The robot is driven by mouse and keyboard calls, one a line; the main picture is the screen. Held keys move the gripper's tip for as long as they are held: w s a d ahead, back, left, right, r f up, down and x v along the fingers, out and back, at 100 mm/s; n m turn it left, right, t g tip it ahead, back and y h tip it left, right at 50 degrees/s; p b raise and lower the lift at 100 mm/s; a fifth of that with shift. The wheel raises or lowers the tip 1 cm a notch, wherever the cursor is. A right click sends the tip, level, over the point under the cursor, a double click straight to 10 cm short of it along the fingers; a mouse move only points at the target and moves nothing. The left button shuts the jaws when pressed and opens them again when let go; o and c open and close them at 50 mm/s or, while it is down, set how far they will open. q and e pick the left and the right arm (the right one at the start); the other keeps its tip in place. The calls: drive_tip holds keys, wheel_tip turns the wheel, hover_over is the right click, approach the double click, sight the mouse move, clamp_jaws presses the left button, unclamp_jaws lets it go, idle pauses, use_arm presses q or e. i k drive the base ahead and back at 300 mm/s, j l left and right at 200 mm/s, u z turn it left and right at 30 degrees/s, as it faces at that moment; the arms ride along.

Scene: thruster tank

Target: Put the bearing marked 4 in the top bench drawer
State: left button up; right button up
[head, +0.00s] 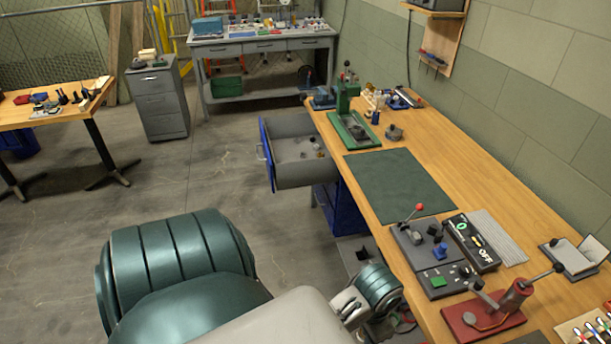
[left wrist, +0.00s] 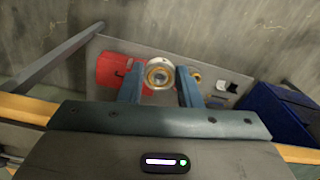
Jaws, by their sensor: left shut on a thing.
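The top bench drawer (head: 308,175) is pulled out at the bench's left side, with a blue front and grey inside. Several small parts lie in it. My right gripper is in neither view.
The wooden bench (head: 465,160) carries a green press (head: 350,115), a green mat (head: 397,183), a control box (head: 470,242) and a red lever tool (head: 495,310). In the wrist view a grey surface holds a red object (left wrist: 115,72), beside a blue cabinet (left wrist: 265,110). Floor left of the drawer is clear.

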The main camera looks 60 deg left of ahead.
sight(306, 148)
drive_tip(key=i+j+z, duration=0.1)
drive_tip(key=j, duration=1.05)
drive_tip(key=j+z, duration=0.1)
drive_tip(key=j, duration=1.05)
drive_tip(key=i+j, duration=0.1)
drive_tip(key=j, duration=0.5)
drive_tip(key=i+j+z, duration=0.1)
drive_tip(key=j, duration=1.05)
drive_tip(key=i+j, duration=0.15)
drive_tip(key=j, duration=0.45)
drive_tip(key=i+j, duration=0.1)
drive_tip(key=j, duration=0.2)
drive_tip(key=i+j+z, duration=0.1)
drive_tip(key=j, duration=0.15)
